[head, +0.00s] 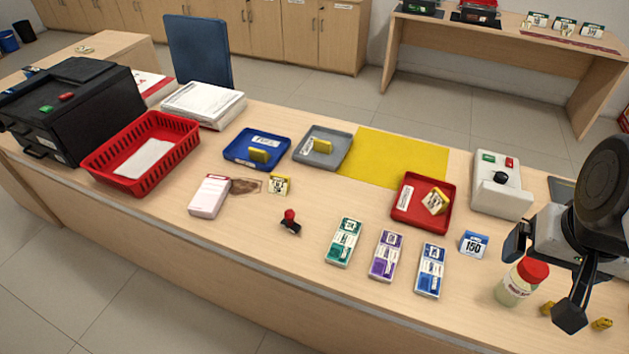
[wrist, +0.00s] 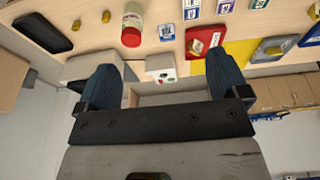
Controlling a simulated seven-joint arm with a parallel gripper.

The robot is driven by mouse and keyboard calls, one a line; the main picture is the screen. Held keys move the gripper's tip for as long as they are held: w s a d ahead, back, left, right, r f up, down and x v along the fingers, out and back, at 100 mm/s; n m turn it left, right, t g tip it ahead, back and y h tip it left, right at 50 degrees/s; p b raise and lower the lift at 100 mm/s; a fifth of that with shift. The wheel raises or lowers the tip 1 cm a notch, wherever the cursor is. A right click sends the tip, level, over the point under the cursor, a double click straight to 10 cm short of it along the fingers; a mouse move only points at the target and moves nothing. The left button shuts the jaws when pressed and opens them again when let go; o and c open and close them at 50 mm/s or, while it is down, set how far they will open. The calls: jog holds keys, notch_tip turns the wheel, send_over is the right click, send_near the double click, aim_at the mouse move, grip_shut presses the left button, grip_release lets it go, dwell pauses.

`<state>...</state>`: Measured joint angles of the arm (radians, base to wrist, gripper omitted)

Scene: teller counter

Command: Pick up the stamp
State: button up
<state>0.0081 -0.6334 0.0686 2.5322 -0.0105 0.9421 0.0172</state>
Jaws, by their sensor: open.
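The stamp (head: 290,222) is small, with a red knob on a dark base. It stands on the counter left of the middle in the head view, near the front edge. I cannot make it out in the wrist view. My gripper (head: 543,275) is at the far right of the head view, above the counter's right end and well away from the stamp. In the wrist view my gripper (wrist: 163,80) shows two blue-padded fingers spread wide with nothing between them.
A red-capped bottle (head: 521,283) stands close to my gripper. Ticket packs (head: 385,256) lie right of the stamp, and a red tray (head: 420,220) is behind them. A white-and-red box (head: 209,196) is left of the stamp.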

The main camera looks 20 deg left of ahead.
jog(key=c, duration=0.6)
jog(key=shift+a, duration=0.1)
jog(key=m+g+y, duration=0.4)
jog(key=m+y, duration=0.9)
send_over(290, 220)
jog(key=d, duration=1.1)
notch_tip(290, 220, down, 22)
jog(key=r, duration=0.1)
jog(key=a+f+m+t, duration=0.1)
jog(key=a+f, duration=0.1)
jog(key=f, duration=0.1)
jog(key=a+f+m+t, duration=0.1)
jog(key=a+f+m, duration=0.1)
jog(key=f, duration=0.1)
jog(key=a+f+m, duration=0.2)
jog(key=f, duration=0.2)
jog(key=shift+w+f+t+y, duration=0.1)
jog(key=shift+w+t+y, duration=0.3)
